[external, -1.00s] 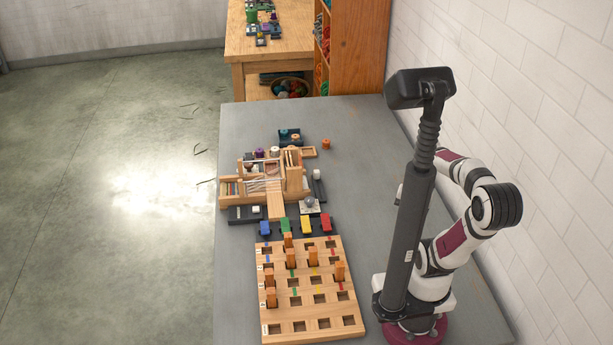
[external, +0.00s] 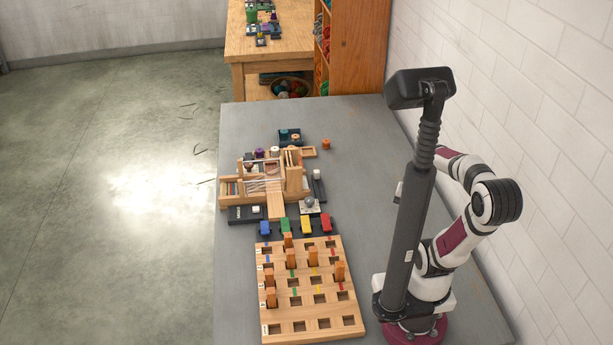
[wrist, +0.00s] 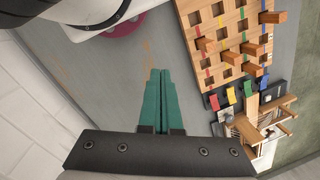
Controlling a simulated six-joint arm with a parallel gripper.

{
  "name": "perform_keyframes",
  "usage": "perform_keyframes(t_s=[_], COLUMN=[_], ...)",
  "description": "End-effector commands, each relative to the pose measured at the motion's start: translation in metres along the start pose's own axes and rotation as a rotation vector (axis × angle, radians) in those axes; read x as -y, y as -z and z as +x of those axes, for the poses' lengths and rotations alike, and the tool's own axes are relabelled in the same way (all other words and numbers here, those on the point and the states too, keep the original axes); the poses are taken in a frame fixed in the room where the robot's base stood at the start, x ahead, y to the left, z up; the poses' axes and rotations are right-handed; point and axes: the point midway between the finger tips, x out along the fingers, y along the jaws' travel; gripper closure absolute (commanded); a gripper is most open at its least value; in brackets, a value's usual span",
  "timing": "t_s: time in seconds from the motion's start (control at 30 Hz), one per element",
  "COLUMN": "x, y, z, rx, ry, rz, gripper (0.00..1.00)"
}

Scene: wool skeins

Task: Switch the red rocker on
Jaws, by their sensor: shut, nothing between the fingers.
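The red rocker (external: 325,222) is at the right end of a row of coloured rockers on a dark base, behind the wooden peg board. It also shows in the wrist view (wrist: 214,102), to the right of my gripper's fingers. My gripper (wrist: 158,76) has green fingers, pressed together and empty. They are clear of the rocker, with bare grey table below them in the picture. In the external view my gripper is mostly hidden behind my arm. I cannot tell which way the red rocker is tilted.
Yellow (external: 305,224), green (external: 285,224) and blue (external: 265,227) rockers stand beside the red one. The peg board (external: 325,327) has upright orange pegs. A wooden loom-like frame (external: 230,202) stands behind. The grey table (external: 350,130) is clear toward the back right.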

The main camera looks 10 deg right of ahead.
Motion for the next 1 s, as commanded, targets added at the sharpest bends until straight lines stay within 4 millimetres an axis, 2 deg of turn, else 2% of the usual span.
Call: perform_keyframes(t_s=[0.07,0.13,0.2,0.3,0.4,0.5,0.63,0.87,1.0], x=[0.012,0.037,0.075,0.135,0.183,0.211,0.223,0.222,0.221], y=[0.024,0.059,0.094,0.128,0.142,0.146,0.147,0.147,0.151], z=[-0.001,0.001,0.008,0.026,0.045,0.058,0.063,0.063,0.074], rx=[-0.032,-0.091,-0.165,-0.256,-0.315,-0.347,-0.359,-0.358,-0.355], ry=[-0.036,-0.077,-0.102,-0.104,-0.086,-0.069,-0.06,-0.061,-0.065], rz=[-0.05,-0.125,-0.216,-0.335,-0.422,-0.473,-0.492,-0.49,-0.49], gripper=[1.0,1.0,1.0,1.0,1.0,1.0,1.0,1.0,1.0])
